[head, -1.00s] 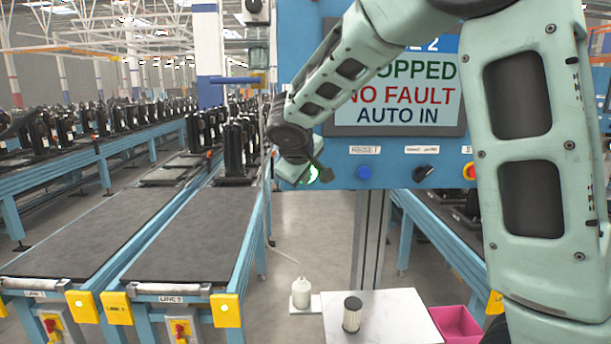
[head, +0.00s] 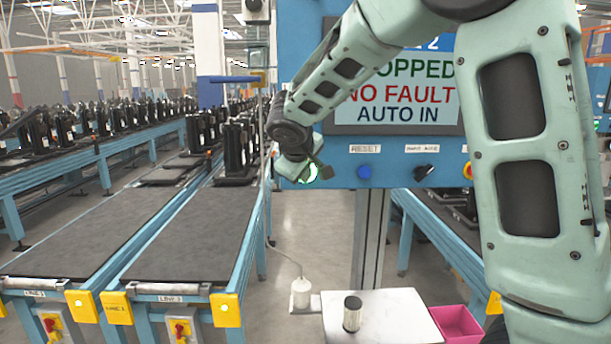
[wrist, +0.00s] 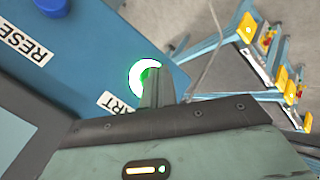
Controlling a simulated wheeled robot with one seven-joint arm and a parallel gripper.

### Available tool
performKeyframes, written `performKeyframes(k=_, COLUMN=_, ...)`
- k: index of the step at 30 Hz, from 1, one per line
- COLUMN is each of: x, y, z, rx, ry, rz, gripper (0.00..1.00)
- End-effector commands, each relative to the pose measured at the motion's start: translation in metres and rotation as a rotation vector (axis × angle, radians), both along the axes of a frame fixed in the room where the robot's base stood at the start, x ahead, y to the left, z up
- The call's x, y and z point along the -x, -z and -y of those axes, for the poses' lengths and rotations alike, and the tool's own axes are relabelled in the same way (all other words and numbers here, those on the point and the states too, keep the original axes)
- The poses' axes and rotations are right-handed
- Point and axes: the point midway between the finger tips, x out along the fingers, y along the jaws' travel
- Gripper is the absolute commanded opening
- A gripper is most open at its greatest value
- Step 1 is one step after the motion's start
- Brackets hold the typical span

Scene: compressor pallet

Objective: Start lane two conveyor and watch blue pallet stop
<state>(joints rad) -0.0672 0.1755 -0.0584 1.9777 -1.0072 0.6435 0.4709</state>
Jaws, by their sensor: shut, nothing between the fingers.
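The lane control panel (head: 340,172) carries a green-lit start button (head: 309,173), a blue RESET button (head: 364,172) and a display (head: 395,105) with part of a status word ending "OPPED", then "NO FAULT", "AUTO IN". My gripper (head: 320,172) is shut and empty, its tip at the start button. In the wrist view, the fingers (wrist: 157,86) overlap the glowing button (wrist: 143,74); I cannot tell whether they touch it. The lane 2 conveyor (head: 190,240) has an empty near belt. A dark pallet (head: 236,181) with black compressors stands at its far part. No blue pallet is distinguishable.
A parallel conveyor (head: 85,235) runs at the left. Yellow boxes (head: 226,310) and red switches (head: 180,330) sit at the conveyor ends.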

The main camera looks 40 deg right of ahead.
Motion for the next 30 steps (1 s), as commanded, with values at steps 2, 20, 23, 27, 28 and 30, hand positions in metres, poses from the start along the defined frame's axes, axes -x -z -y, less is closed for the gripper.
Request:
performKeyframes(k=2, x=-0.0003, y=0.0001, z=0.0003, rx=0.000, ry=0.000, rz=0.000, gripper=0.00)
performKeyframes(k=20, x=-0.0030, y=0.0004, z=0.0022, rx=-0.001, ry=0.000, rz=-0.001, gripper=0.00)
performKeyframes(k=23, x=-0.0040, y=0.0003, z=0.0028, rx=-0.001, ry=0.000, rz=-0.001, gripper=0.00)
performKeyframes(k=27, x=-0.0054, y=0.0002, z=0.0037, rx=-0.001, ry=0.001, rz=-0.001, gripper=0.00)
performKeyframes(k=28, x=-0.0057, y=0.0002, z=0.0038, rx=-0.001, ry=0.001, rz=-0.001, gripper=0.00)
performKeyframes(k=30, x=-0.0064, y=0.0001, z=0.0042, rx=-0.001, ry=0.000, rz=0.000, gripper=0.00)
